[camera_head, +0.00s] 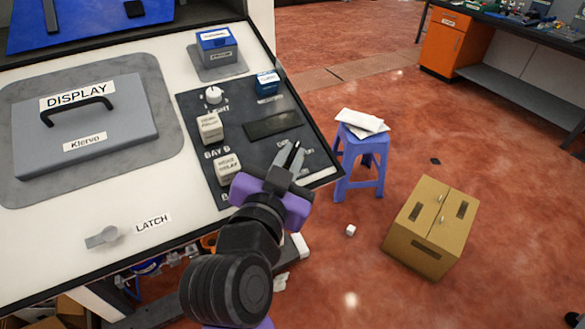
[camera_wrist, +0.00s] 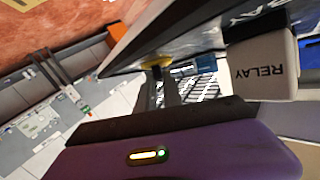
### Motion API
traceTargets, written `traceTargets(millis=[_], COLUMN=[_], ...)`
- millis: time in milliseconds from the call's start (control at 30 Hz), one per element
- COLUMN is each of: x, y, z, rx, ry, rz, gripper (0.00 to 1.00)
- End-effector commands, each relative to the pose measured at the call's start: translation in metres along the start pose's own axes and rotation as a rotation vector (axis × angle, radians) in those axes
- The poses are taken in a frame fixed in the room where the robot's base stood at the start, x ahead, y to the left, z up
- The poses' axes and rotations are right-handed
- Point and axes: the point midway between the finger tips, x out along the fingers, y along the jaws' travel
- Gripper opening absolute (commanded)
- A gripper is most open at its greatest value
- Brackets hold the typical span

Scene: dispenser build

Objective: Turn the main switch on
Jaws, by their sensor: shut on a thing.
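My gripper (camera_head: 291,154) is at the lower right of the dark control panel (camera_head: 225,138), with its fingers close together at the panel face. In the wrist view its fingertips (camera_wrist: 160,76) meet a small yellow piece (camera_wrist: 156,61) at the panel, which I take to be the main switch's knob. The fingers are shut on it. In the head view my fingers hide the switch, and only parts of small white lettering show beside them. I cannot tell which way the switch is set.
Relay blocks (camera_head: 227,168), a white dial (camera_head: 213,95) and a blue block (camera_head: 267,82) stand on the panel near my gripper. A grey display cover (camera_head: 120,128) and a latch (camera_head: 102,237) are on the left. A purple stool (camera_head: 361,163) and cardboard box (camera_head: 432,225) stand on the floor.

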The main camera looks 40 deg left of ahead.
Motion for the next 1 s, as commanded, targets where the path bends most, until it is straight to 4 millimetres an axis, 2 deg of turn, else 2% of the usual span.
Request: traceTargets(millis=[33,733,767,833,1000], x=[0.0005,0.0004,0.0004,0.0004,0.0004], y=[-0.0004,-0.0012,-0.0012,-0.0012,-0.0014], z=[0.0060,0.0040,0.0041,0.0038,0.0023], rx=[0.006,0.027,0.027,0.027,0.028], ry=[-0.005,-0.009,-0.010,-0.009,-0.006], rz=[0.015,0.076,0.076,0.075,0.075], gripper=[0.00,0.00,0.17,0.30,0.33])
